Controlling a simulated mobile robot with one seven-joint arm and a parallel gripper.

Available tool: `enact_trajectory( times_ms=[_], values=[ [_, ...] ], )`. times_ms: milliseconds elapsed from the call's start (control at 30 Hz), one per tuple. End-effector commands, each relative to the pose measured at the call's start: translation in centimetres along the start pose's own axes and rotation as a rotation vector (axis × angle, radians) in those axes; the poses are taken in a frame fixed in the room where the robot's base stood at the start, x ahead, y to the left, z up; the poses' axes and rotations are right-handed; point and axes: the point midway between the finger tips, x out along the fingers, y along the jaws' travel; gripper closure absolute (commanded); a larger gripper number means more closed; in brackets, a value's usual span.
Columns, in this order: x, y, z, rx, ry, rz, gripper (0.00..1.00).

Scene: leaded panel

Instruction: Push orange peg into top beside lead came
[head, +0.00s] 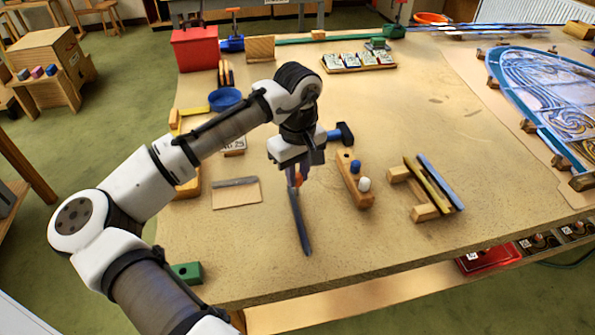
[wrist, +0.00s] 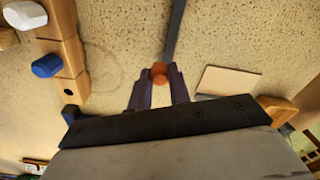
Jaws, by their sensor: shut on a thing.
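My gripper (head: 297,176) is over the front middle of the table, pointing down, with its fingers closed around the orange peg (wrist: 159,69). In the wrist view my gripper (wrist: 159,84) has the peg's round orange head between the two fingertips. In the head view only a small bit of the orange peg (head: 298,180) shows. The lead came, a dark grey strip (head: 301,225), runs from beneath the fingers toward the table's front edge. In the wrist view the came (wrist: 175,32) ends right by the peg; I cannot tell whether they touch.
A wooden peg block (head: 350,184) with a blue and a white peg and an empty hole stands just right. A cardboard piece (head: 236,195) lies left. Wooden rests (head: 425,212) with strips are further right. The leaded panel (head: 545,90) is at far right. The table front is clear.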

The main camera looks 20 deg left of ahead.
Motion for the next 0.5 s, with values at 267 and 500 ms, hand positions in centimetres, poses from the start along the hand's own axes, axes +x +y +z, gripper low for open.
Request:
enact_trajectory(
  times_ms=[267, 500],
  values=[
    [0.43, 0.00, 0.00, 0.000, 0.000, 0.000, 1.00],
    [0.80, 0.01, 0.01, 0.000, -0.001, 0.000, 1.00]
  ],
)
